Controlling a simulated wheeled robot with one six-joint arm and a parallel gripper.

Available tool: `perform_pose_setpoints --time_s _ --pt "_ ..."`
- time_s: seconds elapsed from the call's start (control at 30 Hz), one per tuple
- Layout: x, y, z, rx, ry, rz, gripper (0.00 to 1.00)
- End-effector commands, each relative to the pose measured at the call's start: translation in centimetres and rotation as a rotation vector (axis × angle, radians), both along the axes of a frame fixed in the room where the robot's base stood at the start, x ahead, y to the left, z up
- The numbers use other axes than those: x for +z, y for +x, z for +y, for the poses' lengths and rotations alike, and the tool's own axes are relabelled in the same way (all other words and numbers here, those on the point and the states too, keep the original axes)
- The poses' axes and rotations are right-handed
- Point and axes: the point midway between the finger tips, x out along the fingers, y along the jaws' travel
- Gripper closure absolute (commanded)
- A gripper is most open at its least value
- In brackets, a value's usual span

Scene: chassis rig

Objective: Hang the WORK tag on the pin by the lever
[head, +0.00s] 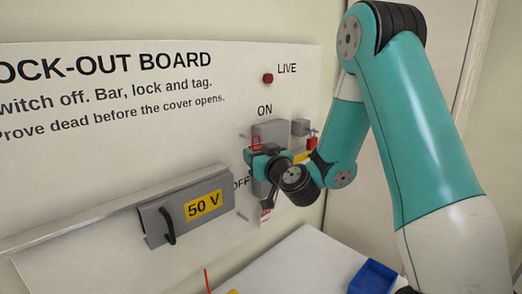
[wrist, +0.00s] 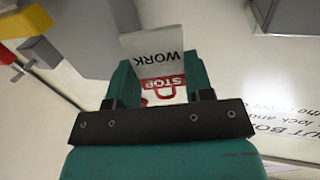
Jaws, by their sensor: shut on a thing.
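My gripper (wrist: 162,85) is shut on the WORK tag (wrist: 152,45), a white card with black "WORK" and a red "STOP" band. A red loop (wrist: 158,97) shows at the tag's near end, between the fingers. In the head view my gripper (head: 262,160) is in front of the grey switch box (head: 270,131), and a red outline stands just above it. A dark part that looks like the lever (head: 267,199) shows below my gripper, near "OFF". I cannot make out the pin; my gripper and wrist cover much of that area.
A red padlock-like piece (head: 313,143) and a yellow bar (head: 302,157) are close on the right of my gripper. A grey "50 V" cover (head: 185,212) with a black handle is at lower left. A blue bin (head: 372,277) stands on the white table (head: 300,262).

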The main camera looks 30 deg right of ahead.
Motion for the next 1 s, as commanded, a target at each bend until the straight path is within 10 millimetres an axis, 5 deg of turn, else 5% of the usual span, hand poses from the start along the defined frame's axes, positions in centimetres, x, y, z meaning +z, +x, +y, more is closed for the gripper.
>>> perform_pose_setpoints --time_s 1.0 --pt "-0.5 3.2 0.6 0.0 0.0 -0.001 0.78"
